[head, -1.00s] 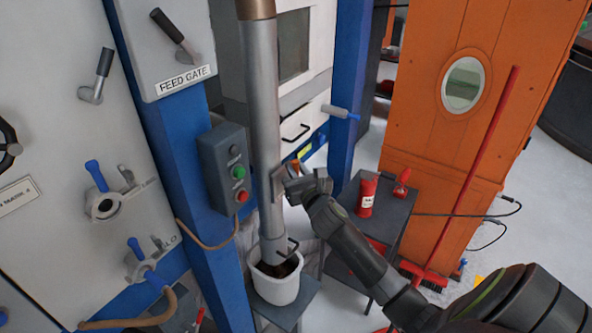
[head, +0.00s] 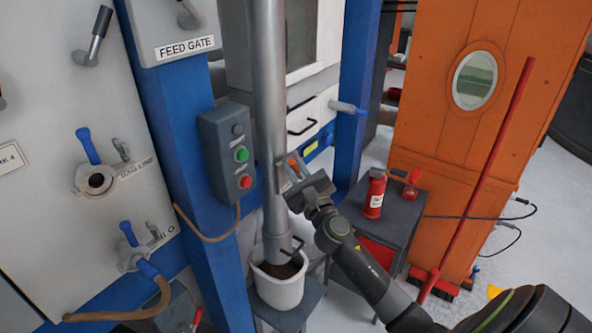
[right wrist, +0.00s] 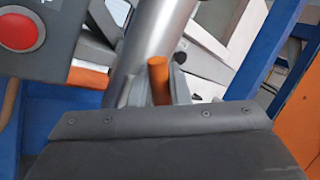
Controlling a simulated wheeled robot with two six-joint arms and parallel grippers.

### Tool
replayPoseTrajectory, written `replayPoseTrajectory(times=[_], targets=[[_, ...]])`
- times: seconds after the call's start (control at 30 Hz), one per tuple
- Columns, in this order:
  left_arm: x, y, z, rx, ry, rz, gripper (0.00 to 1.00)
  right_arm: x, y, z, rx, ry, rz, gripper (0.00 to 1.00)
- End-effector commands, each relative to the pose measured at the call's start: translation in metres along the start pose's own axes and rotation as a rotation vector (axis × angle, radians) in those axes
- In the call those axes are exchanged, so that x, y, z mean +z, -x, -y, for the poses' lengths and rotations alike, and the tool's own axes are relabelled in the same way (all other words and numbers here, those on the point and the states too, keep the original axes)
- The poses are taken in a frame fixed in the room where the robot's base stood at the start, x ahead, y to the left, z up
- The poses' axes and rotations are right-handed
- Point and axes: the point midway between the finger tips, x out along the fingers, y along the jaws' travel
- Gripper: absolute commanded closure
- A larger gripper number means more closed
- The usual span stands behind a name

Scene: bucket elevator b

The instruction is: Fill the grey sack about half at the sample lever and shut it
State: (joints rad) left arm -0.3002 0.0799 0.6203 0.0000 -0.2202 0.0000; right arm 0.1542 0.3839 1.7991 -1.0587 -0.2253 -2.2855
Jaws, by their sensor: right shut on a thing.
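A pale grey-white, open-topped container, which looks like the sack (head: 279,291), stands upright under the lower end of the grey pipe (head: 270,120). Brown material shows inside it, below the rim; its exact depth is unclear. A lever with an orange handle (head: 293,163) sits at the pipe's side; the handle also shows in the right wrist view (right wrist: 158,80). My right gripper (head: 297,178) is shut on this handle, beside the pipe and above the sack. My left gripper is not in view.
A dark control box (head: 228,155) with green and red buttons is left of the pipe. A small dark table (head: 398,225) with a red extinguisher (head: 375,195) stands at right. A red broom (head: 480,180) leans on an orange cabinet (head: 425,120). A blue post (head: 357,90) stands behind the pipe.

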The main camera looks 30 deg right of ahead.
Motion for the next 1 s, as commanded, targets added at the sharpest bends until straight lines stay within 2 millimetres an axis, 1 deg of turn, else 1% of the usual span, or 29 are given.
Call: replayPoseTrajectory(times=[0.4,0.43,0.57,0.87,1.0], targets=[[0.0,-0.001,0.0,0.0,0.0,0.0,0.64,0.0,0.001,-0.001,0.002,0.01,0.006,1.0],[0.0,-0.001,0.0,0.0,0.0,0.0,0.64,0.0,0.001,-0.001,0.002,0.01,0.006,0.81],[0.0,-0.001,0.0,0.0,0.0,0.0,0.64,0.0,0.001,-0.001,0.002,0.009,0.005,0.65],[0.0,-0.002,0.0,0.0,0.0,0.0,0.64,0.0,0.002,-0.001,0.001,0.008,0.004,0.65],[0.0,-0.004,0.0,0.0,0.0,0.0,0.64,-0.001,0.013,-0.001,0.002,0.008,0.003,0.65]])
